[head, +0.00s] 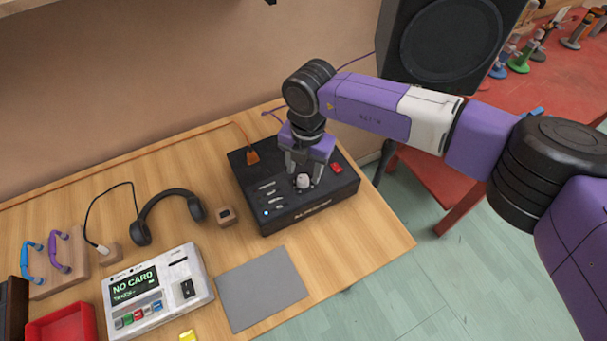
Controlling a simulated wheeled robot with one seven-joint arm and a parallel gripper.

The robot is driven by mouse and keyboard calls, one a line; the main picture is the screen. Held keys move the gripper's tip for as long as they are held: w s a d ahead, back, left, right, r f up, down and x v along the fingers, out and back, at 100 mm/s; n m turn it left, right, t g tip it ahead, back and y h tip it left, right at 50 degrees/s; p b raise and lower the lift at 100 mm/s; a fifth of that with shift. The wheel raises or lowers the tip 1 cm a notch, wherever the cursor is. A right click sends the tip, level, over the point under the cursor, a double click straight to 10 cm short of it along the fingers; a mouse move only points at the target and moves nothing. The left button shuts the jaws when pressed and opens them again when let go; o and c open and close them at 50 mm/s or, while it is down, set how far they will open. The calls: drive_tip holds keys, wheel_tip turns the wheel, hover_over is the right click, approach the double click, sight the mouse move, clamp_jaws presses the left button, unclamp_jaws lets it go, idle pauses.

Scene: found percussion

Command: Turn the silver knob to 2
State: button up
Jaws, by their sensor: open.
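The silver knob (303,182) stands on top of a black box (327,208) on the wooden table. The box also carries several small sliders on its left part, a blue light and a red switch (336,168). My gripper (303,176) points down over the box with its fingers on either side of the knob. The jaws are open. I cannot tell whether a finger touches the knob. Any numbers around the knob are too small to read.
An orange cable (190,141) runs to the box's back. A black speaker (445,45) stands behind my arm.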

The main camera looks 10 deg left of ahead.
sight(304, 179)
drive_tip(key=shift+d+r+b, duration=0.1)
drive_tip(key=shift+r+b, duration=0.25)
drive_tip(key=shift+r, duration=2.05)
